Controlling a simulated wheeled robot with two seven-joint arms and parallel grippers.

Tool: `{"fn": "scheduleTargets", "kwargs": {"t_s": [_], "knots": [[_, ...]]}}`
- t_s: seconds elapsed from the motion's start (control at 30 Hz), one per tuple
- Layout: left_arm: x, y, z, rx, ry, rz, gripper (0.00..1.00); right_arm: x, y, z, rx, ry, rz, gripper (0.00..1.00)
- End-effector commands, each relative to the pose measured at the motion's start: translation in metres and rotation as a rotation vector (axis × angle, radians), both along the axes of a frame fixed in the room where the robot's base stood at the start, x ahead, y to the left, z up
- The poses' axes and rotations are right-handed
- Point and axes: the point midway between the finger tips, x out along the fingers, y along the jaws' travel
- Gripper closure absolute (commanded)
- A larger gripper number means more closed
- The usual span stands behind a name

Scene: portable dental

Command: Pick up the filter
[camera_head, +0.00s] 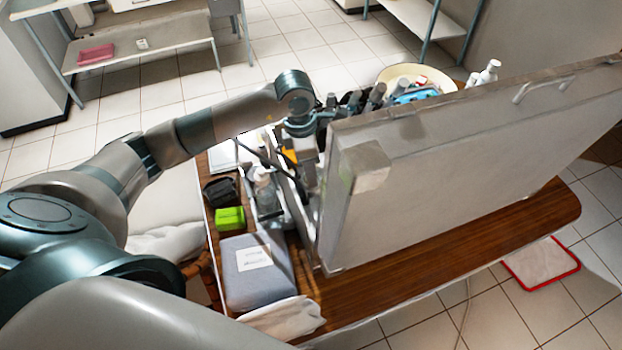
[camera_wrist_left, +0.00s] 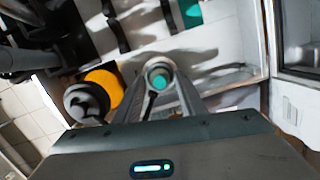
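My left gripper (camera_head: 306,165) reaches down behind the tall grey lid of the unit, over the narrow space beside the lid. In the left wrist view its two grey fingers (camera_wrist_left: 162,82) lie on either side of a small round piece with a pale rim and teal centre (camera_wrist_left: 159,78). I cannot tell whether they touch it, or whether this piece is the filter. A dark cord or stem shows just below it. An orange round thing (camera_wrist_left: 104,92) and a dark-and-white capped thing (camera_wrist_left: 86,102) are left of the fingers. My right gripper is not in view.
The upright lid (camera_head: 450,150) blocks the right side. On the wooden table (camera_head: 440,240) are a green box (camera_head: 230,218), a grey-blue case (camera_head: 248,285), a black item (camera_head: 220,191) and a clear bottle (camera_head: 264,190). A round bowl (camera_head: 443,78) of items stands behind the lid.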

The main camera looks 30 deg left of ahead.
Motion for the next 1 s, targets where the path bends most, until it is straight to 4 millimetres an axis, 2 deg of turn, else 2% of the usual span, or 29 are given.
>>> {"fn": "scheduleTargets", "kwargs": {"t_s": [0.17,0.2,0.33,0.37,0.8,1.0], "knots": [[0.0,0.0,0.0,0.0,0.0,0.0,0.63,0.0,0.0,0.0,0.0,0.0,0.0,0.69],[0.0,0.0,0.0,0.0,0.0,0.0,0.65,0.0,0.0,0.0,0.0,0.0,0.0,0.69],[0.0,0.0,0.0,0.0,0.0,0.0,0.96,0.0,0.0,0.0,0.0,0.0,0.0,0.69],[0.0,0.0,0.0,0.0,0.0,0.0,1.0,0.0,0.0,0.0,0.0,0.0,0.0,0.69],[0.0,0.0,0.001,0.001,-0.001,0.0,1.0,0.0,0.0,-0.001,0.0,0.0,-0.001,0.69],[0.001,0.0,0.011,0.0,-0.002,0.0,1.0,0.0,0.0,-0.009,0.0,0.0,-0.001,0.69]]}}
